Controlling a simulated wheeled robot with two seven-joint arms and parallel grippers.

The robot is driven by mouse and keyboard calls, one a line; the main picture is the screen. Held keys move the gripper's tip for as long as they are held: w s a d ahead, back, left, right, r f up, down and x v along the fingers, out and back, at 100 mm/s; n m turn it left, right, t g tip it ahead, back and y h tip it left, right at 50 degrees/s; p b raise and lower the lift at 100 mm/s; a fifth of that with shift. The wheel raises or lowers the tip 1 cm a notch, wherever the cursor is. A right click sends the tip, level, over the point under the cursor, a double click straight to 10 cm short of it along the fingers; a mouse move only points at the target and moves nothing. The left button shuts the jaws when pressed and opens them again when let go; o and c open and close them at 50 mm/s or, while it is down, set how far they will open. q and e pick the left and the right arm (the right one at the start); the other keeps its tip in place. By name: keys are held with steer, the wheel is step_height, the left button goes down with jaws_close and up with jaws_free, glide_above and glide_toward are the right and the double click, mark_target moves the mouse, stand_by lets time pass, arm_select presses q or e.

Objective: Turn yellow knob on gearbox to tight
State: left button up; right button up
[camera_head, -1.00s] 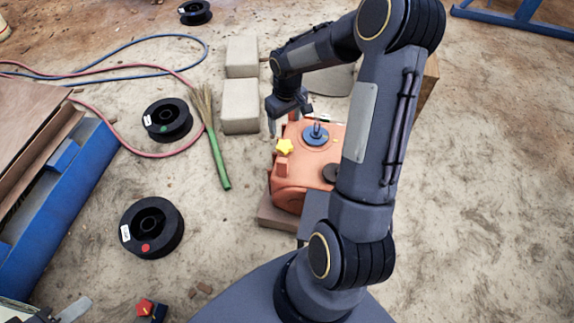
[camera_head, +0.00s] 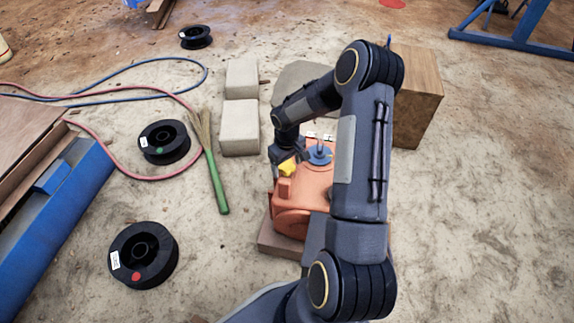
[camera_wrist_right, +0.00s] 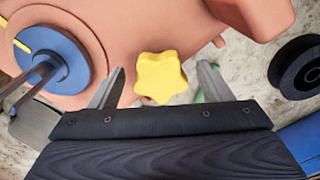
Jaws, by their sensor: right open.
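The yellow star-shaped knob (camera_head: 288,167) sits on the orange gearbox (camera_head: 292,217), near its upper left edge in the head view. In the right wrist view the knob (camera_wrist_right: 160,77) is in the middle, on the gearbox casing (camera_wrist_right: 150,25). My right gripper (camera_head: 279,166) is at the knob, its fingers partly hidden in the head view. In the right wrist view the gripper (camera_wrist_right: 160,86) is open, one finger on each side of the knob with gaps between. Whether the fingertips reach knob depth is unclear. My left gripper is out of view.
A blue round fitting with a handle (camera_head: 319,153) is on the gearbox beside the knob. Concrete blocks (camera_head: 240,128), a green-handled broom (camera_head: 217,180) and black spools (camera_head: 143,255) lie left. A wooden box (camera_head: 418,97) stands behind right. The ground at right is clear.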

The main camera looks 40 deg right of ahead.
steer(key=c, duration=1)
